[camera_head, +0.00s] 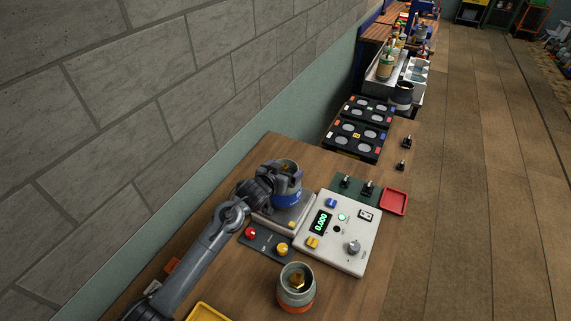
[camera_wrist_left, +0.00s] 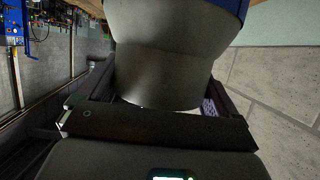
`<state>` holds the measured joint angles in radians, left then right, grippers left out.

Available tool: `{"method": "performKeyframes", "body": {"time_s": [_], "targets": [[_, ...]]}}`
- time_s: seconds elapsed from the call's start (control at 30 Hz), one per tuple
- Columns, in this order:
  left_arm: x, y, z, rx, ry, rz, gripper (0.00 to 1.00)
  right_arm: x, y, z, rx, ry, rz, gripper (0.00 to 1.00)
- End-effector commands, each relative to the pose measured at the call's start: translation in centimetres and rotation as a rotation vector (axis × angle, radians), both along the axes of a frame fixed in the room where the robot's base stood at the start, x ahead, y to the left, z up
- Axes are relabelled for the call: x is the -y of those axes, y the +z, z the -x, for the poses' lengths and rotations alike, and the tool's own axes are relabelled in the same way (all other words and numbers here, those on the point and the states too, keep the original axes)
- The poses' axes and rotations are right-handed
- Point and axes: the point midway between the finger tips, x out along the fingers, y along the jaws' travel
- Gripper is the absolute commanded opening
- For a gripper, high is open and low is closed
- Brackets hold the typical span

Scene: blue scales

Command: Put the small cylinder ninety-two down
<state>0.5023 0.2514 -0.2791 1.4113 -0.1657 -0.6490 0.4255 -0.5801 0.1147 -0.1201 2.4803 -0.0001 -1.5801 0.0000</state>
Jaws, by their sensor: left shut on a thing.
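A grey cylinder with a blue band (camera_head: 287,196), probably cylinder ninety-two, is at the scale's weighing plate (camera_head: 267,219). No number is readable on it. My left gripper (camera_head: 272,182) comes in from the left and is shut on this cylinder. In the left wrist view the cylinder's grey body (camera_wrist_left: 170,70) fills the space between the fingers, with a blue part at the top edge. I cannot tell whether its base touches the plate. The blue scale's white control panel (camera_head: 330,250) shows a green display that seems to read 0.000. My right gripper is not in view.
A grey cylinder with an orange band (camera_head: 296,292) stands in front of the panel. A dark knob box (camera_head: 262,242), a red tray (camera_head: 394,201) and a yellow tray (camera_head: 208,312) lie nearby. Black racks with round slots (camera_head: 358,128) stand behind. The wall runs along the left.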

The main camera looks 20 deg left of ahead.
Motion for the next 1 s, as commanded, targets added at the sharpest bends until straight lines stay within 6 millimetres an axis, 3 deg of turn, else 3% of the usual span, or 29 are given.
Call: {"method": "performKeyframes", "body": {"time_s": [0.57,0.6,0.67,1.0], "targets": [[0.0,-0.7,-0.1,0.012,0.000,0.003,0.08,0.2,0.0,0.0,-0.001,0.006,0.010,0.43],[0.0,-1.3,0.0,0.002,0.000,0.000,0.94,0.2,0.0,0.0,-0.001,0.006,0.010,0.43],[0.0,-1.3,0.0,0.002,0.000,0.000,1.00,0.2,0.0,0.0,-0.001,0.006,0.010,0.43],[0.0,-1.0,0.2,0.001,0.000,-0.001,1.00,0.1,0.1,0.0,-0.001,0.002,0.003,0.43]]}}
